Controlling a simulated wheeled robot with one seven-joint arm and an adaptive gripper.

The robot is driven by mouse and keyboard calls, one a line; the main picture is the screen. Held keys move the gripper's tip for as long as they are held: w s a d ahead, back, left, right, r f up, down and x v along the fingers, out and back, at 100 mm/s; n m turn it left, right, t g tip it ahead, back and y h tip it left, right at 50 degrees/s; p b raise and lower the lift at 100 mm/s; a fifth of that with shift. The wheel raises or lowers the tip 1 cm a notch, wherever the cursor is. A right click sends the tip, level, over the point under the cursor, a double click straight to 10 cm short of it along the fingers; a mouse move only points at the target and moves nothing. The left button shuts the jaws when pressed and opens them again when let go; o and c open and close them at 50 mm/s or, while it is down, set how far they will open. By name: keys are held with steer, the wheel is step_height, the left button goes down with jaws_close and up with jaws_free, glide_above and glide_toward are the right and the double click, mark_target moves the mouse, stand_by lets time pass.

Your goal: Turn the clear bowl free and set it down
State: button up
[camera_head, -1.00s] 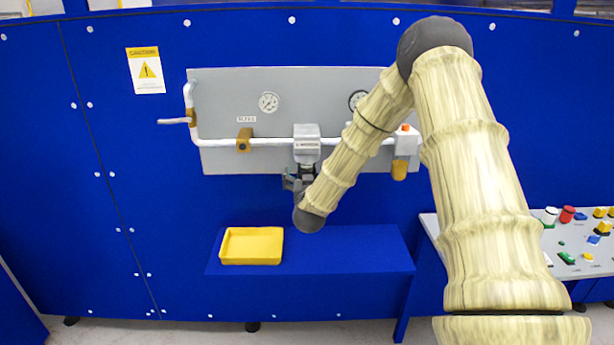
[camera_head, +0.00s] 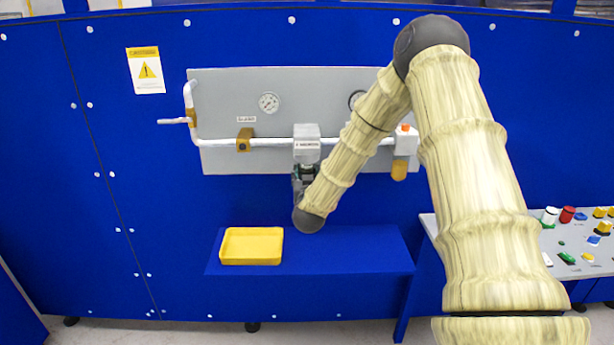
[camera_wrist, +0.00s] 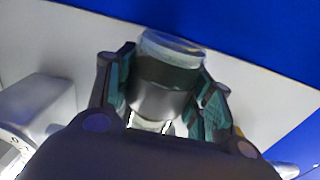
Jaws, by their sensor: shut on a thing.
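The clear bowl (camera_wrist: 170,48) shows in the wrist view as a round, see-through cup with a dark grey band, between my two green-padded fingers. My gripper (camera_wrist: 165,88) is shut on it, one finger on each side. In the head view my gripper (camera_head: 303,178) points up right under the grey filter housing (camera_head: 307,146) on the white pipe. There the bowl is mostly hidden by my gripper and wrist. I cannot tell whether the bowl is still joined to the housing.
A yellow tray (camera_head: 233,263) sits on the blue shelf (camera_head: 345,262) below, to the left of my wrist. The shelf to its right is bare. A grey panel (camera_head: 225,92) with gauges is behind the pipe. A yellow-bottomed unit (camera_head: 399,170) hangs to the right, near my forearm.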

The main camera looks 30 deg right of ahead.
steer(key=shift+a+m+g+h, duration=0.1)
steer(key=shift+m+g+h, duration=1.15)
steer(key=shift+h, duration=0.35)
steer(key=shift+m+g+h+b, duration=0.35)
steer(key=shift+m+g+h, duration=1.55)
steer(key=shift+g, duration=0.65)
steer(key=shift+s+f, duration=0.1)
steer(key=shift+f, duration=0.05)
steer(key=shift+f, duration=0.75)
steer(key=shift+f+b, duration=0.35)
steer(key=shift+f, duration=0.1)
